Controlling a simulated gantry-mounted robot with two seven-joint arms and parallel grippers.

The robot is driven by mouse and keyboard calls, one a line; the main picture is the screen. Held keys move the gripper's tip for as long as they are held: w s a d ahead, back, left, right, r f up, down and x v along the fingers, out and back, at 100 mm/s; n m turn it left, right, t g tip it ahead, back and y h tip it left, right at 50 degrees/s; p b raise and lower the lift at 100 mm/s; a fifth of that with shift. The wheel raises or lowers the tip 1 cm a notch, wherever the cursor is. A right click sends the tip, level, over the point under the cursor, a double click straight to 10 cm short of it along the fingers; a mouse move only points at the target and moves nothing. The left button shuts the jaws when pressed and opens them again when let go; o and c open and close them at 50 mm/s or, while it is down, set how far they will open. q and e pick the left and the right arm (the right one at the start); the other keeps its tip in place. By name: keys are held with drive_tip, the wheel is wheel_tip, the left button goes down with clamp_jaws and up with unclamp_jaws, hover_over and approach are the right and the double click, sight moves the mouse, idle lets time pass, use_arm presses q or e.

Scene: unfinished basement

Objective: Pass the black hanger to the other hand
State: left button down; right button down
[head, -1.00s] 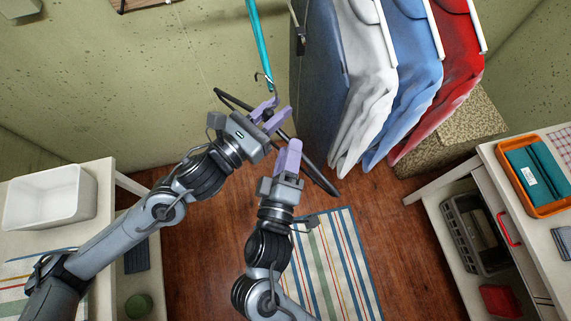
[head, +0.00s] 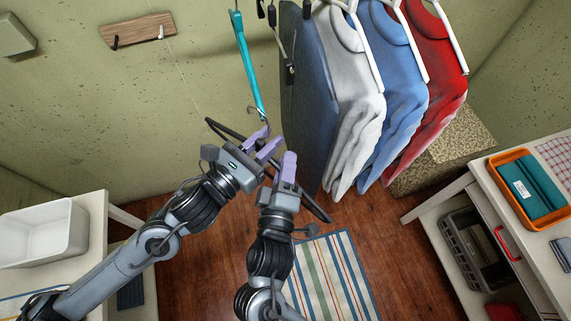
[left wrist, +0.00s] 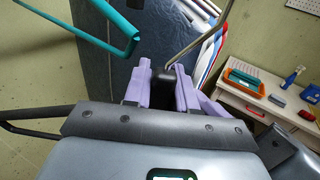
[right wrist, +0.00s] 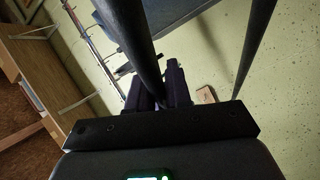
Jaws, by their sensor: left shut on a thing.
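The black hanger (head: 316,208) is in the air in the middle of the head view, its bar slanting down to the right. My left gripper (head: 268,141) is shut on it near the neck; the left wrist view shows the neck between the fingers (left wrist: 163,80) and the metal hook (left wrist: 207,32) rising beyond. My right gripper (head: 289,158) is beside the left one, at the hanger's right part. In the right wrist view a bar of the hanger (right wrist: 139,45) runs down to the fingers (right wrist: 159,85); how tightly they close on it is unclear.
A teal hanger (head: 248,65) hangs just beyond my left gripper. White (head: 345,110), blue (head: 395,100) and red (head: 437,90) shirts hang to the right, next to a dark blue board-like thing (head: 308,110). A side table with an orange tray (head: 500,177) stands at right.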

use_arm(q)
drive_tip(key=c, duration=1.2)
unclamp_jaws()
drive_tip(key=shift+s+d+r+h, duration=0.1)
drive_tip(key=shift+r+h, duration=0.2)
drive_tip(key=shift+r, duration=0.15)
drive_tip(key=o, duration=0.4)
drive_tip(key=shift+f, duration=0.15)
drive_tip(key=shift+c, duration=0.2)
drive_tip(key=v, duration=1.1)
drive_tip(key=s+a+f+n+g+y, duration=0.1)
drive_tip(key=a+f+n+y, duration=0.35)
drive_tip(key=n, duration=0.85)
drive_tip(key=a+f+n+g+y, duration=0.15)
drive_tip(key=f+n+y, duration=0.5)
drive_tip(key=n, duration=0.65)
drive_tip(key=s+a+f+n+g, duration=0.2)
drive_tip(key=s+f+n+g, duration=0.1)
drive_tip(key=s+f+n, duration=0.3)
drive_tip(key=s+a+f+n+g+y, duration=0.1)
drive_tip(key=s+a+f+n+g, duration=0.2)
drive_tip(key=s+f+n, duration=0.3)
drive_tip(key=n+g, duration=0.1)
drive_tip(key=n, duration=0.3)
drive_tip(key=shift+s, duration=0.25)
drive_tip(key=shift+a+f, duration=0.1)
